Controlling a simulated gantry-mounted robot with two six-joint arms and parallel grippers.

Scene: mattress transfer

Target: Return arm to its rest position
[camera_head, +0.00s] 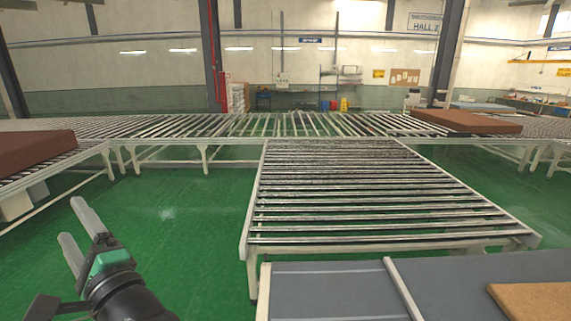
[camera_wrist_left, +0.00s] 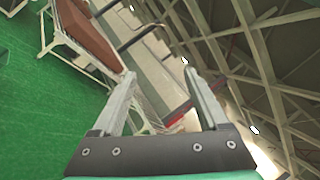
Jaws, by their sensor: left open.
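My left gripper (camera_head: 79,232) is at the lower left of the head view, raised above the green floor. Its two pale fingers are apart with nothing between them. In the left wrist view the fingers (camera_wrist_left: 160,88) are also spread and empty, and the camera looks tilted toward the hall and ceiling. No part of my right gripper shows in either view.
A roller table (camera_head: 350,200) fills the centre, joined to a long roller conveyor (camera_head: 240,125) behind. Brown mattresses lie at the left (camera_head: 35,150) and back right (camera_head: 465,121). A grey-topped table (camera_head: 330,290) with a tan slab (camera_head: 535,298) is at the lower right. Green floor (camera_head: 185,215) is clear near my left gripper.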

